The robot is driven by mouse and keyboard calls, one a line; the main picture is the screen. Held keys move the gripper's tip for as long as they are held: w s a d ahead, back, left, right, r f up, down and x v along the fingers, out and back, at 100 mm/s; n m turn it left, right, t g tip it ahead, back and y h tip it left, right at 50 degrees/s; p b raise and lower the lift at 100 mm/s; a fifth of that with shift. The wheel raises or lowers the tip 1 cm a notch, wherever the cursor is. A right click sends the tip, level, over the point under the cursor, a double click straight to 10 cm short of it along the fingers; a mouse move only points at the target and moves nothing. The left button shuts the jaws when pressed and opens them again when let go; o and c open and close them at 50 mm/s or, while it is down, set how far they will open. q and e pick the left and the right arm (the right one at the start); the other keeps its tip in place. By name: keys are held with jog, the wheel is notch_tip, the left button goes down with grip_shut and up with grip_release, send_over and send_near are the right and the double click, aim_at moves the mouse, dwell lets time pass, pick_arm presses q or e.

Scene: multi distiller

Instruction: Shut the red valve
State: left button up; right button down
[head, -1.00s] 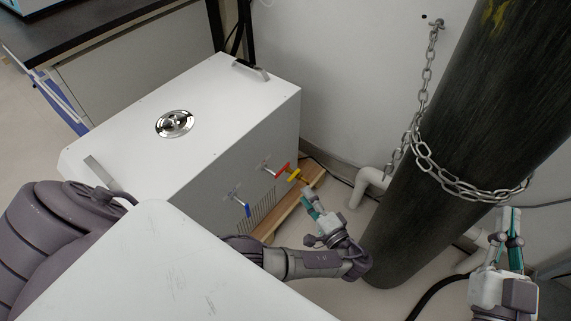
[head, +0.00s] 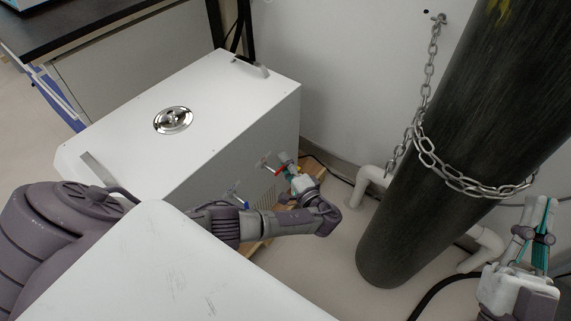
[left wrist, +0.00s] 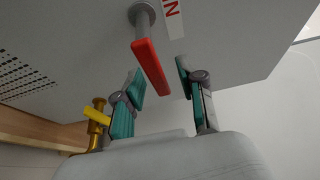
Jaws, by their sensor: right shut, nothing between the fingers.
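The red valve (head: 283,157) sticks out of the front of the white distiller box (head: 180,145). In the left wrist view, its red lever (left wrist: 152,66) hangs from a grey stem and slants down to the right. My left gripper (head: 290,171) is just below and in front of it. In the left wrist view, the left gripper (left wrist: 160,76) is open, its teal fingertips to either side of the lever's lower end. I cannot tell whether they touch it. My right gripper (head: 538,222) is shut and empty at the far right, away from the box.
A yellow-handled brass valve (left wrist: 97,116) is close to the left finger; a blue valve (head: 238,199) is further left on the box. A wooden board (left wrist: 40,130) lies below. A large dark cylinder (head: 440,150) with a chain (head: 450,178) stands to the right.

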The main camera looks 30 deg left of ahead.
pick_arm(q)
jog(key=shift+c, duration=0.2)
grip_shut()
